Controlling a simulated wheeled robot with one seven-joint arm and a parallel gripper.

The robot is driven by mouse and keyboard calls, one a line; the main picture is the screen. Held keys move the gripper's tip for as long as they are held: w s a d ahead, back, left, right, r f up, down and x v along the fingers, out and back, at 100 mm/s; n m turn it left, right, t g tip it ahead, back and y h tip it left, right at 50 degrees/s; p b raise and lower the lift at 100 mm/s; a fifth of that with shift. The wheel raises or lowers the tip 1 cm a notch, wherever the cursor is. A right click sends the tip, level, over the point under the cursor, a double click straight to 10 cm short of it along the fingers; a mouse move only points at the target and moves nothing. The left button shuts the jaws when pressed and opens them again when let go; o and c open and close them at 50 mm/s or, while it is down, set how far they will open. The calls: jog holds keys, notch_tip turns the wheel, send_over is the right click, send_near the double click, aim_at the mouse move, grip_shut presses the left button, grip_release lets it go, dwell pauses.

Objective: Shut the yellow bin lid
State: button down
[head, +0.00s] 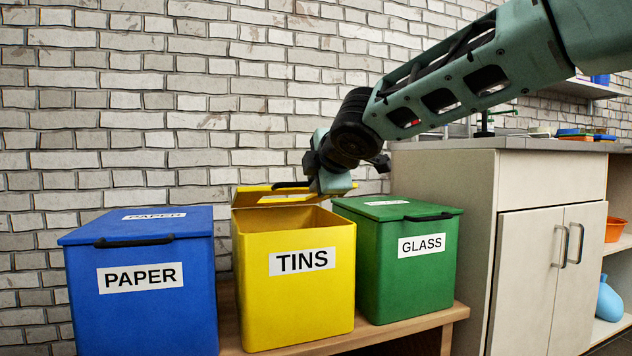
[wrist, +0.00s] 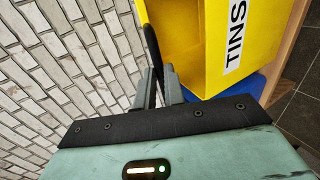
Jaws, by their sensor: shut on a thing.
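The yellow bin (head: 293,290), labelled TINS, stands open in the middle, and its front and label also show in the wrist view (wrist: 262,50). Its yellow lid (head: 253,197) is partly raised above the rear of the opening. In the wrist view the lid shows as a thin yellow edge (wrist: 143,14). My gripper (head: 315,183) is at the lid's black handle (head: 290,185). In the wrist view my gripper (wrist: 160,88) has its two fingers shut on the handle (wrist: 153,50). My gripper hides part of the lid in the head view.
A blue PAPER bin (head: 145,275) stands left and a green GLASS bin (head: 405,265) stands right, both with lids shut. They share a wooden bench (head: 400,330). A cabinet (head: 530,270) is at the right. A brick wall (head: 120,140) is behind.

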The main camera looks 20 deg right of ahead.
jog(key=shift+s+f+b, duration=0.15)
jog(key=shift+f+b, duration=0.25)
jog(key=shift+f, duration=0.2)
jog(key=shift+s+f+b, duration=0.15)
jog(key=shift+f+b, duration=0.2)
jog(key=shift+f, duration=0.2)
jog(key=c, duration=1.5)
grip_release()
jog(key=shift+r, duration=0.1)
